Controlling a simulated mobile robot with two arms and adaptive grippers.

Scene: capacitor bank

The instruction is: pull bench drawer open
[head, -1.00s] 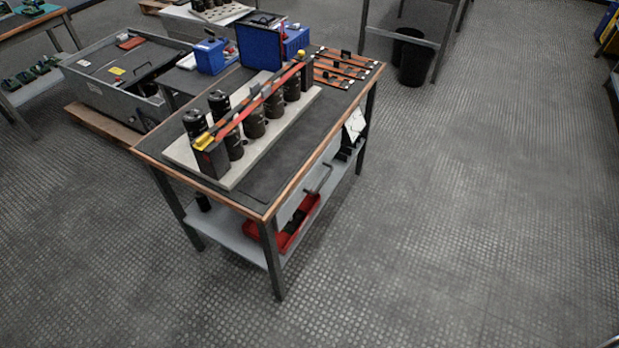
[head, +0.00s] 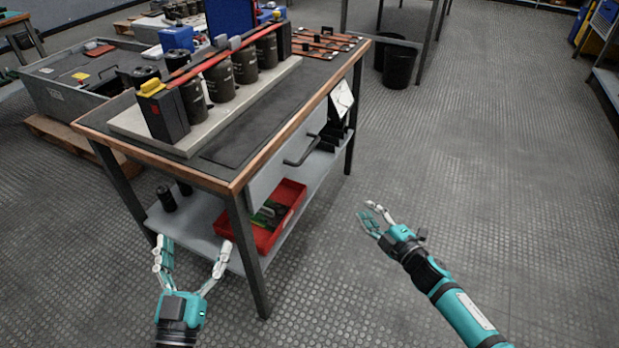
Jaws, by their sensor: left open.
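The bench drawer (head: 272,176) is a grey front under the bench top, on the bench's right-facing side. It looks shut. Its dark bar handle (head: 302,152) sticks out from the front. My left gripper (head: 192,254) is open and empty in front of the bench's near end, low in the view. My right gripper (head: 369,214) is to the right of the drawer and handle, apart from them, over the floor. Its fingers look spread and nothing shows between them.
The bench top (head: 262,135) carries a board with several black capacitors (head: 218,80). A red bin (head: 290,195) sits on the lower shelf (head: 190,215). A near bench leg (head: 250,262) stands by my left gripper. A black waste bin (head: 399,68) stands behind. The floor to the right is clear.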

